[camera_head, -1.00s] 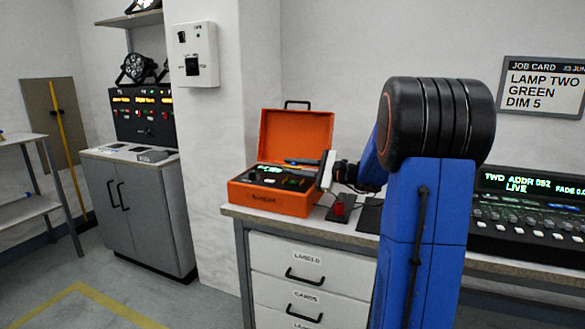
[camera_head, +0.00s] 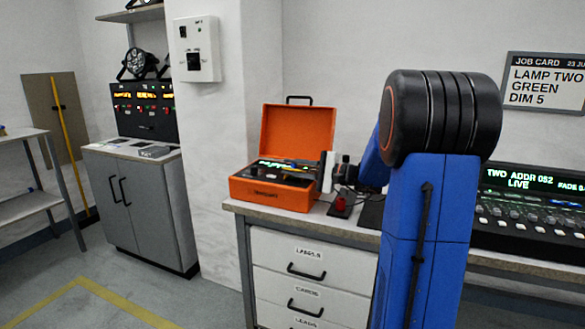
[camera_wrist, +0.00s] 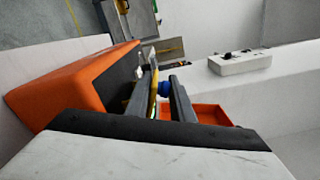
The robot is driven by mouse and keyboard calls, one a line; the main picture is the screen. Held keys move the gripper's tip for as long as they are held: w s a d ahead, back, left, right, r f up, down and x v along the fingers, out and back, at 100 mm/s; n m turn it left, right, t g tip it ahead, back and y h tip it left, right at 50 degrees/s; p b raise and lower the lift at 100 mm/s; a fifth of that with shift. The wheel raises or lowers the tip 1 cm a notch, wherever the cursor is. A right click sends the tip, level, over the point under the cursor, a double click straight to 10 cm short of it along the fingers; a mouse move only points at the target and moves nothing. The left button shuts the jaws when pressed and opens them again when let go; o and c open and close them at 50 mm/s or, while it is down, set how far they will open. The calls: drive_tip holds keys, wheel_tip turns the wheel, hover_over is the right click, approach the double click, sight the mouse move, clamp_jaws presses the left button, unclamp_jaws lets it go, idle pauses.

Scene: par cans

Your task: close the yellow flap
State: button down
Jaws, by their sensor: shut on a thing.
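The orange case (camera_head: 270,195) sits on the worktop with its lid raised. It also shows in the wrist view (camera_wrist: 75,85). A narrow yellow strip, which looks like the flap (camera_wrist: 153,90), shows between the two dark fingers of my gripper (camera_wrist: 162,92), close to the left finger. A small blue part (camera_wrist: 164,89) lies beside the strip. My gripper is shut on the yellow piece, at the open case. In the head view my gripper (camera_head: 316,170) is at the case's right side, and its fingers are mostly hidden or too small to make out.
A red button on a dark base (camera_head: 340,205) stands right of the case, close under my wrist. A lighting console (camera_head: 530,215) is at the far right. Drawers (camera_head: 305,270) are below the worktop. A grey cabinet (camera_head: 140,205) stands left, past a white pillar.

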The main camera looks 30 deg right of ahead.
drive_tip(key=c, duration=1.7)
unclamp_jaws()
drive_tip(key=shift+d+m, duration=0.1)
drive_tip(key=shift+m, duration=0.2)
